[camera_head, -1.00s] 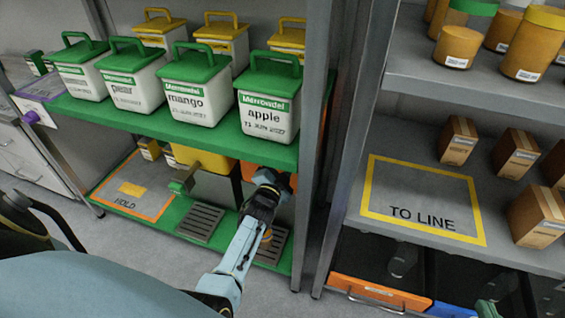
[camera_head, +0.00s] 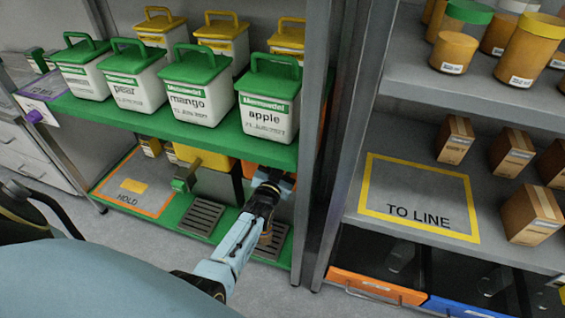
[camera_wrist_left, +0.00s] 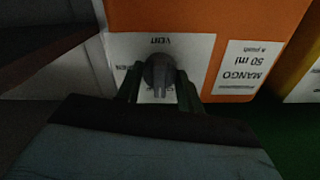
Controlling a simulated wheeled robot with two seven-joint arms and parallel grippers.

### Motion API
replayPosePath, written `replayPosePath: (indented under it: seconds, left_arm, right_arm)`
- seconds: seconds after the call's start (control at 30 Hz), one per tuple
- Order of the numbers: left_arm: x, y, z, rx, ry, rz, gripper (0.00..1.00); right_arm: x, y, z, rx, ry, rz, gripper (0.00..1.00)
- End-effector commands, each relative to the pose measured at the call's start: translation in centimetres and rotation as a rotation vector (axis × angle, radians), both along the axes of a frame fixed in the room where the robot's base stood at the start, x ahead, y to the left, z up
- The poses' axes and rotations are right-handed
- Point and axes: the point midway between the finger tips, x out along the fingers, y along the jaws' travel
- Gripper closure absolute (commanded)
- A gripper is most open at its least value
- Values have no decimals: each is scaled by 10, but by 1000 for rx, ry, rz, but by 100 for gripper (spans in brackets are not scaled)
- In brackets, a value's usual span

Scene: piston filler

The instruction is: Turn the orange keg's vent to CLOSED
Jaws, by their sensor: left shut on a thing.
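The orange keg (camera_wrist_left: 245,28) fills the upper part of the left wrist view, beneath the green shelf in the head view. Its white vent plate (camera_wrist_left: 200,47) appears upside down, with VENT above the knob. The grey vent knob (camera_wrist_left: 160,70) has its narrow end toward the bottom of that picture, over partly hidden lettering. More partly hidden letters are left of the knob. My left gripper (camera_wrist_left: 159,88) is shut on the knob, one finger each side. In the head view my left gripper (camera_head: 272,180) hides most of the keg. My right gripper is not in view.
Green-lidded tubs (camera_head: 267,100) stand on the green shelf (camera_head: 190,130) above my gripper. A grey upright post (camera_head: 309,150) is close on its right. A drain grate (camera_head: 203,217) and a HOLD area (camera_head: 125,198) lie left on the lower shelf.

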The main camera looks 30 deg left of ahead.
Motion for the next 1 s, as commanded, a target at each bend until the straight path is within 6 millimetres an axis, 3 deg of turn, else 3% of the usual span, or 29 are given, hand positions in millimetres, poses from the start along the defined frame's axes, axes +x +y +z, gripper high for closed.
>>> replayPosePath:
  seconds: [0.47, 0.5, 0.67, 1.0]
  left_arm:
    - [0, 0, 0, -18, -4, 0, 86]
    - [0, 0, 0, -18, -4, 0, 62]
    - [0, 0, 0, -17, -4, 0, 41]
    - [-1, 0, 0, -15, -4, 0, 41]
  right_arm:
    - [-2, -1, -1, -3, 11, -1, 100]
    - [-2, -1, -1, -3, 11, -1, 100]
    - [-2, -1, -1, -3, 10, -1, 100]
    - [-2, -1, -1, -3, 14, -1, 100]
